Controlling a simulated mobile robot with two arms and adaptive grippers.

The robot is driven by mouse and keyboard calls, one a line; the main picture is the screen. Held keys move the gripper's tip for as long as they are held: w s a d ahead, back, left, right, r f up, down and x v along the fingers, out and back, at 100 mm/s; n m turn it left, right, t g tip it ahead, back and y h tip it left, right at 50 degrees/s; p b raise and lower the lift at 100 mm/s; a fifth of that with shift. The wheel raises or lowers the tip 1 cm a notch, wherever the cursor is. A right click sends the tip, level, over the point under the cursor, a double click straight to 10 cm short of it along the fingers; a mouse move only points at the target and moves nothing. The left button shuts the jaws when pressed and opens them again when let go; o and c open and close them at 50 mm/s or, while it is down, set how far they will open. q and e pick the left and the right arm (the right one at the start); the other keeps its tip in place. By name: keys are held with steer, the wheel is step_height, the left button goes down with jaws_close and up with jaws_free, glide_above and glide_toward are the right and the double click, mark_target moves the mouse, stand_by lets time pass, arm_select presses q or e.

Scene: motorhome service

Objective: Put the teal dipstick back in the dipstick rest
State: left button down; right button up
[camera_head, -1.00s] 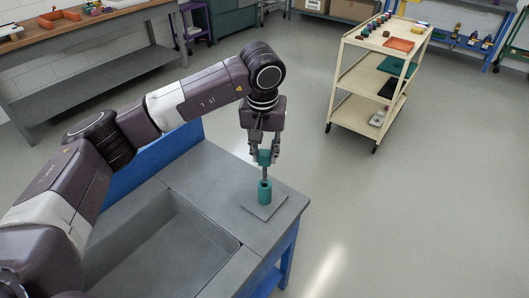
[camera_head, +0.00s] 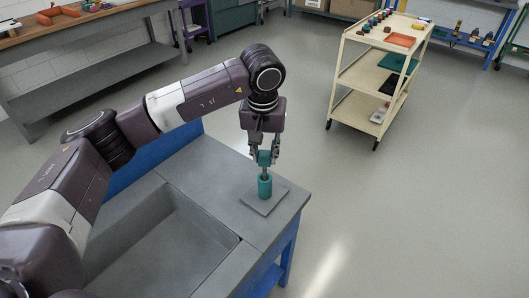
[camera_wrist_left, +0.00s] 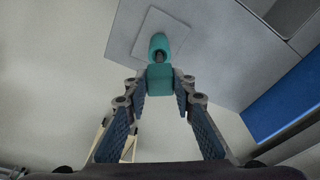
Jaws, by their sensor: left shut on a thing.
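The rod goes down into the top of the dipstick rest (camera_head: 265,188), a teal upright cylinder on a square grey plate. The rod's lower end is hidden inside. In the left wrist view the teal handle (camera_wrist_left: 160,80) is between the fingers, with the rest (camera_wrist_left: 159,46) just beyond it. My right gripper is out of view.
The grey bench top (camera_head: 205,170) has a sunken basin (camera_head: 165,245) left of the rest. A cream trolley (camera_head: 345,75) with small items stands at the back right. A workbench (camera_head: 80,40) runs along the back left. The floor to the right is clear.

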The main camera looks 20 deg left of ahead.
mark_target(264, 165)
arm_select(q)
steer(key=shift+f+b, duration=0.6)
steer(key=shift+f, duration=0.25)
steer(key=shift+f+b, duration=1.55)
steer(key=shift+f, duration=0.45)
steer(key=c, duration=1.5)
jaws_free()
steer(key=shift+r, duration=0.1)
steer(key=shift+c, duration=0.2)
